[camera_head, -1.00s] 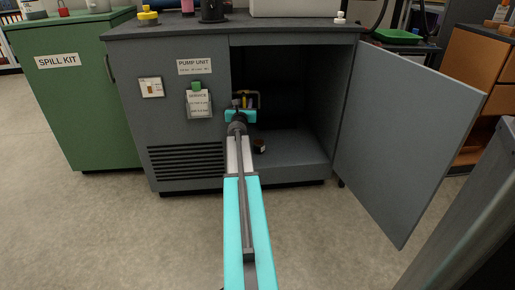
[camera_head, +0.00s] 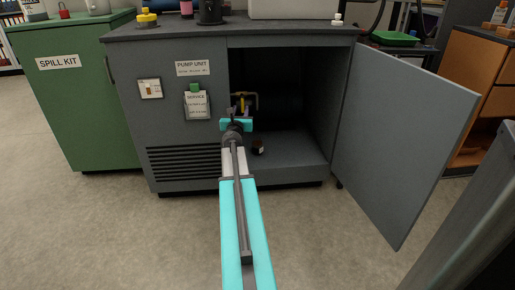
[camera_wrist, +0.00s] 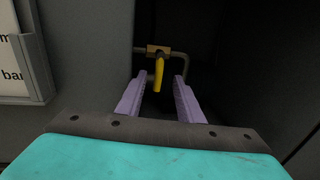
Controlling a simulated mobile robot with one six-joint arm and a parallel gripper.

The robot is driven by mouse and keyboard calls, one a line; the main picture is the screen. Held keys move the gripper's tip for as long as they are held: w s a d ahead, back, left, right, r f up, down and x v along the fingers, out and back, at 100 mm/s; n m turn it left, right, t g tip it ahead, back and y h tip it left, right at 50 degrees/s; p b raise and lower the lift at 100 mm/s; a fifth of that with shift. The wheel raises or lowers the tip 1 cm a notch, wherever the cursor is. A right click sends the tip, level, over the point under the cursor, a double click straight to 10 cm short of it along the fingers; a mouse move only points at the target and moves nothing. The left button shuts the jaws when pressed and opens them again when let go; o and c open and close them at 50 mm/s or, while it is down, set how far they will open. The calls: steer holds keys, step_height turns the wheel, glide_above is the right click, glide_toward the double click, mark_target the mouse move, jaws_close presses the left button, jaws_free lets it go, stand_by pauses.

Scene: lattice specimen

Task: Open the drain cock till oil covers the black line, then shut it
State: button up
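The drain cock (camera_wrist: 157,50) is a brass body on a grey pipe, with a yellow lever (camera_wrist: 160,72) hanging down from it. In the head view the yellow-coloured cock (camera_head: 243,100) shows just inside the open cabinet, at its left side. My gripper (camera_wrist: 159,80) is open and empty, with its two purple fingers on either side of the lever in the wrist picture. It appears to be short of the lever, and I see no contact. A small dark brown jar (camera_head: 258,147) stands on the cabinet floor. I cannot make out a black line or oil.
The grey pump unit cabinet (camera_head: 185,130) has its door (camera_head: 395,145) swung wide open to the right. A service card holder (camera_head: 197,104) hangs left of the opening, close to my gripper's left in the wrist view. A green spill kit cabinet (camera_head: 75,100) stands at the left.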

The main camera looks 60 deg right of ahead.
steer(key=shift+v, duration=0.85)
steer(key=shift+s, duration=0.1)
steer(key=shift+s, duration=0.1)
